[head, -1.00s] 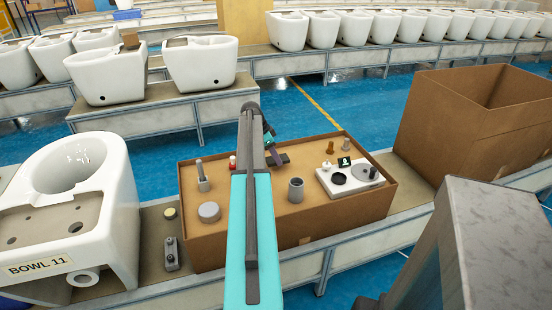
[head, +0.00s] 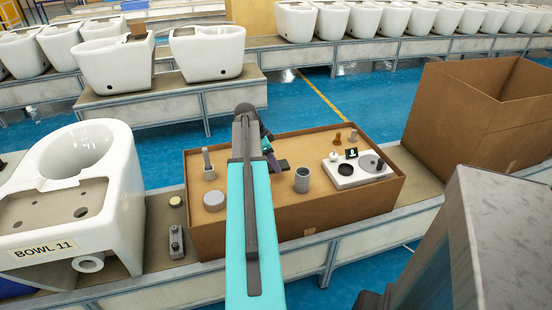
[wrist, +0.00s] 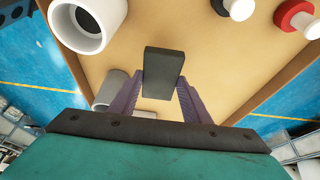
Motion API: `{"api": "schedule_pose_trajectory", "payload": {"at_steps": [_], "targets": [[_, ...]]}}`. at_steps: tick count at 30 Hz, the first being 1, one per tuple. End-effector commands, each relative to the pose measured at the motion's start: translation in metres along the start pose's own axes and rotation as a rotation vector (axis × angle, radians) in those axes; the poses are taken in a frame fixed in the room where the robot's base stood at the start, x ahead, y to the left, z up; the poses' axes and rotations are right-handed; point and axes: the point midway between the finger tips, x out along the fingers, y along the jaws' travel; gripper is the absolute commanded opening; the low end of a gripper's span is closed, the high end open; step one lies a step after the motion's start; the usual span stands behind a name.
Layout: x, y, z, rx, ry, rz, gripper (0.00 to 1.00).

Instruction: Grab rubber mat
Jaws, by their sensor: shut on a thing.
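The rubber mat (wrist: 163,72) is a small dark grey rectangular block in the wrist view. My gripper (wrist: 162,84) has its two purple fingers on either side of the mat and is shut on it. In the head view the mat (head: 279,166) shows as a dark piece at the end of my gripper (head: 270,155), over the shallow cardboard box. My turquoise arm hides part of the box. How high the mat is above the tan surface is hard to tell.
The cardboard box (head: 315,217) carries a grey cylinder (head: 302,180), a grey disc (head: 214,200) and a white plate (head: 345,182) with small parts. The toilet bowl (head: 90,205) stands left. A taller open carton (head: 455,125) stands right. Red and white parts (wrist: 293,14) are near the mat.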

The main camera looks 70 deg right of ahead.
Motion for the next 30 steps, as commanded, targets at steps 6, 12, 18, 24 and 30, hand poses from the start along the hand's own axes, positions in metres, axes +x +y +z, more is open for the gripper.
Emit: {"api": "schedule_pose_trajectory", "payload": {"at_steps": [6,12,18,24,30], "targets": [[-0.004,0.013,0.007,-0.001,0.0,0.0,0.2],[-0.006,0.016,0.009,-0.001,0.0,0.0,0.2],[-0.006,0.016,0.009,0.0,0.0,0.0,0.2],[-0.005,0.016,0.008,0.0,0.0,0.0,0.2],[-0.006,0.016,0.008,0.0,0.0,0.0,0.2]]}}
